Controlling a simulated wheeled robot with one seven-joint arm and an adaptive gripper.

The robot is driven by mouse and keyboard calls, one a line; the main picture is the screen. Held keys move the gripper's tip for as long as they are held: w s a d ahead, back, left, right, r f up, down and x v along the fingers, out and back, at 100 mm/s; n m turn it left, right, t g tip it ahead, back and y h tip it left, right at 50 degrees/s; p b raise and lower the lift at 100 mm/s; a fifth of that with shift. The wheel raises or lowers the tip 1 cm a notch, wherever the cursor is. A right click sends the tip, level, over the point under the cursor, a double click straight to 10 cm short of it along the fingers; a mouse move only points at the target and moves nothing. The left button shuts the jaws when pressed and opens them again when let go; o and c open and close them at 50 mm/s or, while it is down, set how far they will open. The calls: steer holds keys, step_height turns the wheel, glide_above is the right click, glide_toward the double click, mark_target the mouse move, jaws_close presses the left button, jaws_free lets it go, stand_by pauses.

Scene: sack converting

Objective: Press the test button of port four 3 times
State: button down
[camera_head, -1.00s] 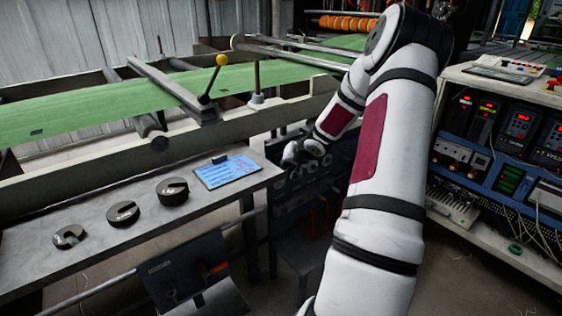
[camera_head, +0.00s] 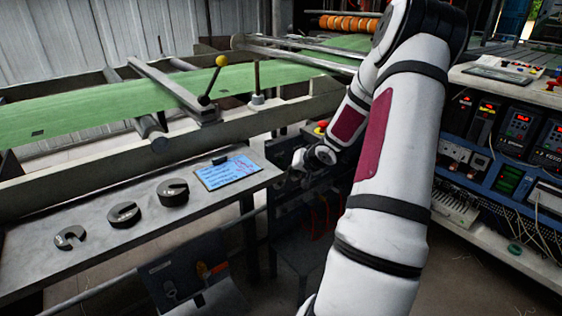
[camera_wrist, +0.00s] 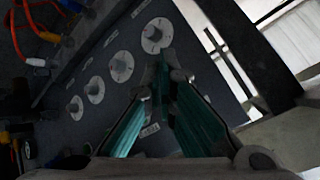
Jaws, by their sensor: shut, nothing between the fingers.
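My gripper (camera_wrist: 164,62) is shut and empty. Its teal fingers meet in front of a dark panel (camera_wrist: 117,88) with a row of several round white dials with grey knobs. The fingertips appear just below the dial nearest the top right (camera_wrist: 157,36); I cannot tell if they touch the panel. In the head view my gripper (camera_head: 299,160) is beside the dark panel unit (camera_head: 288,222), right of the grey bench. The labels are too small to read, so I cannot tell which control is the test button of port four.
Orange hoses (camera_wrist: 34,22) and coloured fittings lie at the panel's left in the wrist view. The grey bench (camera_head: 85,243) carries dark slotted discs and a blue-sheeted clipboard (camera_head: 228,171). A red and yellow button (camera_head: 321,127) stands behind my gripper. Instrument racks (camera_head: 510,150) are at the right.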

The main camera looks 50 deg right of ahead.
steer(key=shift+s+a, duration=0.2)
steer(key=shift+s, duration=0.7)
